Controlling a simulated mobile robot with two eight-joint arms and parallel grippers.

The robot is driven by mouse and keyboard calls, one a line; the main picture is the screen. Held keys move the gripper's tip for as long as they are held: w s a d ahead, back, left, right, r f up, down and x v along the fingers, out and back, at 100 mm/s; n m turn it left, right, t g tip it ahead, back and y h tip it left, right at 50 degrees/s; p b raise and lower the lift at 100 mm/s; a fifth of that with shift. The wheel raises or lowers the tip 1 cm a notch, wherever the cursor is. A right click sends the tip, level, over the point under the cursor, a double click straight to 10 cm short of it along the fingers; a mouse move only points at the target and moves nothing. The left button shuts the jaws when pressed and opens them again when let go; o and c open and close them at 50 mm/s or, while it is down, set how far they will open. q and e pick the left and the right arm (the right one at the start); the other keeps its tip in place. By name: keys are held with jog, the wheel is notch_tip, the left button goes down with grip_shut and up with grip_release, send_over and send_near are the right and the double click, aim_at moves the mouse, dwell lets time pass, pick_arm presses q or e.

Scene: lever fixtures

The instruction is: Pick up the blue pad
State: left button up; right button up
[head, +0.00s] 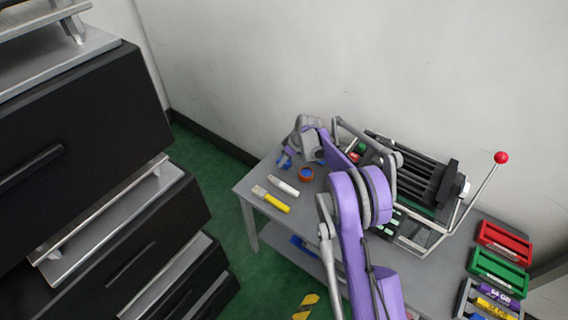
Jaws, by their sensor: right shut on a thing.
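My right arm, purple and grey, reaches in from the bottom over the grey table (250,192). My right gripper (288,154) is at the table's far left corner and is shut on a small blue thing (284,162), which looks like the blue pad. Only a little blue shows at the fingers, and the gripper hides much of it. I cannot tell whether it is clear of the tabletop. My left gripper is not in view.
A lever fixture with a red knob (501,157) stands right. Black drawers (80,150) stand left.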

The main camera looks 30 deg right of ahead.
grip_shut()
notch_tip(320, 180, up, 10)
jog(key=p, duration=0.2)
